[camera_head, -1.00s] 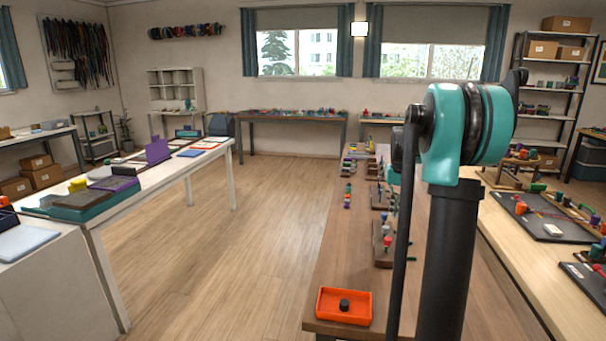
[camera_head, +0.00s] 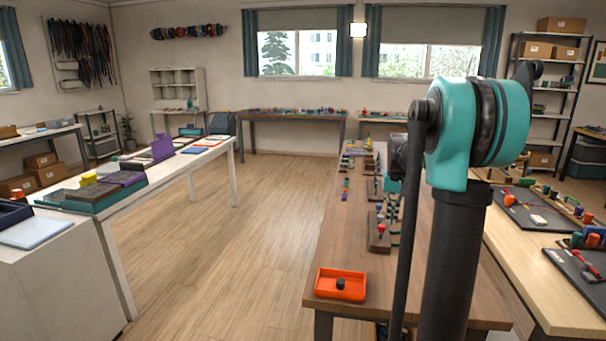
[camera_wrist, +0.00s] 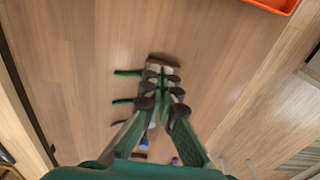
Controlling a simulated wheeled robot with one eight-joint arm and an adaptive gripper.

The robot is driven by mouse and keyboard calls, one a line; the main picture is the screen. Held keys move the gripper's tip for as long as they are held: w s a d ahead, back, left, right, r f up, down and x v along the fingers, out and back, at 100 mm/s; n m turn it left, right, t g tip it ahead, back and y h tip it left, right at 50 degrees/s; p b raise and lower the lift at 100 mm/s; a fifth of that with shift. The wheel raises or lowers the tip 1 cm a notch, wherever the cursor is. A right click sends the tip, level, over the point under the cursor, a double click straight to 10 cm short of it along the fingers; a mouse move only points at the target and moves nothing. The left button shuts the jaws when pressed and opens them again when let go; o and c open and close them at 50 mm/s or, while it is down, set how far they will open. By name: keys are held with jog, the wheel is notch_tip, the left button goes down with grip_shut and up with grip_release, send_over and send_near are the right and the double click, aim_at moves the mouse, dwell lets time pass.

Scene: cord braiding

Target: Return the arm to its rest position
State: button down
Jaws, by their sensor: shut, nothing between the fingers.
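My gripper (camera_wrist: 161,82) shows in the wrist view, pointing down over the brown wooden table. Its two green fingers with dark joints come together at the tips, with nothing held between them. A small wooden piece with green and blue pegs lies under or beside the fingers, partly hidden by them. In the head view my arm stands upright at the right, and its gripper is mostly hidden behind the teal joint and dark links.
An orange tray (camera_head: 341,285) with a dark round piece sits at the table's near end. Wooden peg stands (camera_head: 379,232) line that table (camera_head: 345,245). A pale table (camera_head: 520,262) with dark boards is at the right, a white one (camera_head: 218,160) at left. Open floor lies between.

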jog(key=s+a+f+t, duration=0.1)
jog(key=s+a+f, duration=0.2)
jog(key=s, duration=0.6)
jog(key=s+a+f+n+t, duration=0.1)
jog(key=s+a+f, duration=0.3)
jog(key=s+f, duration=0.3)
jog(key=s+a+f+n+t, duration=0.1)
jog(key=s+a+f, duration=0.2)
jog(key=s, duration=0.9)
jog(key=shift+s+a+f+t, duration=0.25)
jog(key=shift+f+t, duration=0.15)
jog(key=shift+f, duration=0.55)
